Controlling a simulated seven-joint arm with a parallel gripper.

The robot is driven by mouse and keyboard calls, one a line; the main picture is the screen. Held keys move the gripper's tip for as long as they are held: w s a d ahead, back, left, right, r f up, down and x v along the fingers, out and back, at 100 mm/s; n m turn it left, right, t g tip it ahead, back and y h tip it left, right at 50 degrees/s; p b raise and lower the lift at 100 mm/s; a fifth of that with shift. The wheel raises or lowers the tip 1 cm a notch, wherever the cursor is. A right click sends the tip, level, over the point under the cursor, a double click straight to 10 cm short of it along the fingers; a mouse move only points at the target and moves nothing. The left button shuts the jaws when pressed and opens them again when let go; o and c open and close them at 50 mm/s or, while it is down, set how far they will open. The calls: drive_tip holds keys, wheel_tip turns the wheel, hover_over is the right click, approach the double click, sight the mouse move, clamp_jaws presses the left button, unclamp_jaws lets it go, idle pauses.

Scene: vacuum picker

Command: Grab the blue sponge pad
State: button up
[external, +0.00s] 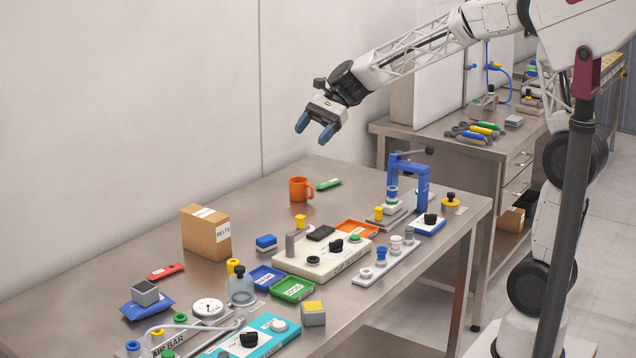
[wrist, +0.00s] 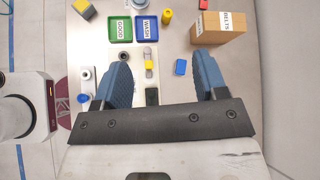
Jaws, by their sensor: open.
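The blue sponge pad (external: 266,242) is a small two-layer blue block lying flat on the steel table, between the cardboard box and the beige panel. In the wrist view the blue sponge pad (wrist: 180,67) shows between my fingers, nearer the right one and far below them. My gripper (external: 313,128) is open and empty, high above the back of the table. Its two blue fingers also show spread apart in the wrist view (wrist: 163,80). Nothing hides the pad in either view.
The cardboard box (external: 206,234) stands left of the pad. The beige panel (external: 330,258) with knobs and a grey post (external: 291,245) is on its right. Blue (external: 266,275) and green (external: 293,289) trays lie in front. An orange mug (external: 299,189) stands behind. Bare table lies behind the pad.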

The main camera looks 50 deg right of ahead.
drive_tip(key=w+f+m+t+y, duration=0.1)
drive_tip(key=w+f+m+y, duration=0.2)
drive_tip(key=w, duration=0.7)
drive_tip(key=m, duration=0.1)
approach(266, 236)
drive_tip(key=x, duration=0.2)
drive_tip(key=shift+a+r, duration=0.15)
drive_tip(key=shift+a, duration=0.3)
drive_tip(key=shift+a, duration=0.15)
drive_tip(key=shift+x, duration=1.2)
drive_tip(key=shift+f+x, duration=0.15)
drive_tip(key=shift+x, duration=1.15)
drive_tip(key=shift+f+x, duration=0.15)
drive_tip(key=shift+x, duration=1.15)
